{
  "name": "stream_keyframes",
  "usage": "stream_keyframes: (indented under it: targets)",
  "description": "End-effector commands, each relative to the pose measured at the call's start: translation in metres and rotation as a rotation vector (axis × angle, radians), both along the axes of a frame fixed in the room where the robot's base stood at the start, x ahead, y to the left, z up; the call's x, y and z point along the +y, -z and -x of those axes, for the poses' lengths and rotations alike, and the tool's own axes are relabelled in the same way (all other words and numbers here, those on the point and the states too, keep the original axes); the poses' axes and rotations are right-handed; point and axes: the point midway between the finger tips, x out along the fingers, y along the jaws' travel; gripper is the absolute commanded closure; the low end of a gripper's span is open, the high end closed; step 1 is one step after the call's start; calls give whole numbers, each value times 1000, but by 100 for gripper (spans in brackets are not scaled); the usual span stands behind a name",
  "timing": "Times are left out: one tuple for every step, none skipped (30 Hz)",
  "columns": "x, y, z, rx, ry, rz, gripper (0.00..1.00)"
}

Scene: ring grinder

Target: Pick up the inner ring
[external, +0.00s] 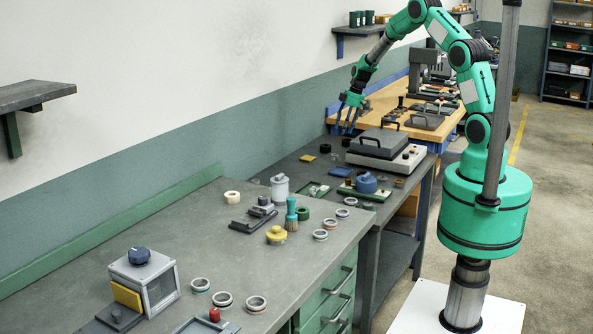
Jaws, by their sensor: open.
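Several small metal rings lie on the near grey bench (110,235). One group is near the front edge, with a left ring (200,285), a middle ring (222,300) and a right ring (256,304). A second row runs along the right edge, including a ring (320,236) and a ring (342,213). I cannot tell which is the inner ring. My gripper (346,127) is open and empty, pointing down, high at the back near the wooden bench, far from these rings.
A grey box with a blue knob (150,284) stands at the front left. A yellow knobbed part (277,236), a teal-handled brush (291,214) and a white canister (280,188) stand mid-bench. A lidded grey machine (385,150) stands behind. A wall shelf (38,95) juts out at left.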

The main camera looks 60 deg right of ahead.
Motion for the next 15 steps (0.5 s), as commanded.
stream_keyframes:
  targets:
    - [0, 0, 0, 0, 0, 0, 49]
    - [0, 1, 0, 0, 0, 0, 49]
    - [0, 2, 0, 0, 0, -1, 49]
    - [1, 4, -1, 1, 0, -1, 49]
    - [1, 6, -1, 1, 0, -1, 49]
    - [1, 8, -2, 2, -1, -1, 49]
    - [2, 11, -2, 2, -1, -1, 49]
    - [2, 14, -3, 2, -1, -1, 49]
    - [3, 18, -4, 2, -1, -1, 49]
    - [3, 22, -5, 2, -1, -1, 49]
    - [3, 27, -6, 2, -1, -1, 49]
    - [4, 33, -7, 3, -1, -1, 49]
    - [4, 37, -9, 2, 0, 0, 49]
    - [5, 41, -10, 1, -1, 0, 49]
    - [5, 47, -11, 2, -1, -1, 49]
